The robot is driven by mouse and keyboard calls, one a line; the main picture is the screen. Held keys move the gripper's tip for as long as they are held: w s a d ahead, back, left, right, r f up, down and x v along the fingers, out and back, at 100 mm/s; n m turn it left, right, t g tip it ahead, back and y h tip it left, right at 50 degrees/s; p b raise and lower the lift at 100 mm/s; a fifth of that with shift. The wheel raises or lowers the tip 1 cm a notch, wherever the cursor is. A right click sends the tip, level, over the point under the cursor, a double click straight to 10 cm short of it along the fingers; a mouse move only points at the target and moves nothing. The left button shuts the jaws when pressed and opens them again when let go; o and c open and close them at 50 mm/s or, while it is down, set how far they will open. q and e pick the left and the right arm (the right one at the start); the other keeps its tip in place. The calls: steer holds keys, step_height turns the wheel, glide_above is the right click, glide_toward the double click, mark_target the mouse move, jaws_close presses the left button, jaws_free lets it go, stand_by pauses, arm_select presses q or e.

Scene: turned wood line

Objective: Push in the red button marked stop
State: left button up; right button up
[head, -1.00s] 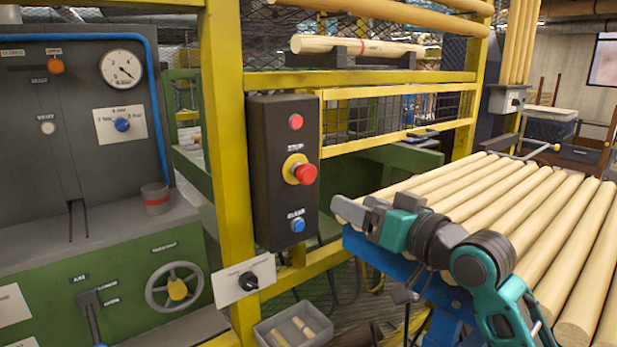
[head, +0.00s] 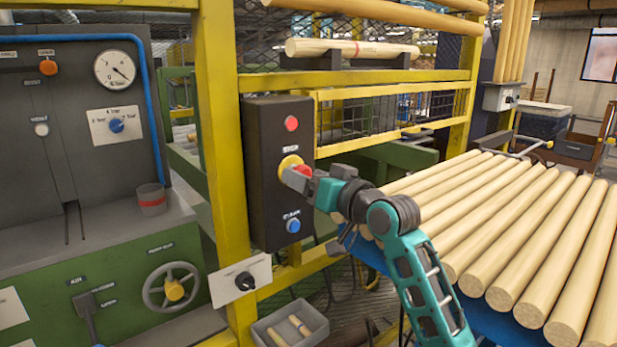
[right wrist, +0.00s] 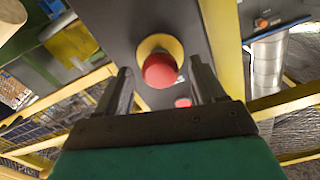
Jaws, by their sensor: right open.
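The red stop button (head: 303,170) is a mushroom head on a yellow collar (head: 288,163), in the middle of a dark control box (head: 265,190). My right gripper (head: 293,179) is at the button in the head view, and its fingers partly cover it. In the right wrist view the red button (right wrist: 160,70) shows between the two open fingers, with nothing held. I cannot tell whether a finger touches it. My left gripper is not in view.
The box also has a flat red button (head: 291,124) above and a blue button (head: 293,226) below. It hangs by a yellow post (head: 222,180). Wooden rods (head: 510,215) lie to the right. A grey bin (head: 290,325) stands below.

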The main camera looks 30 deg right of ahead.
steer(key=shift+w, duration=0.15)
steer(key=shift+c, duration=0.2)
jaws_close()
stand_by(0.4)
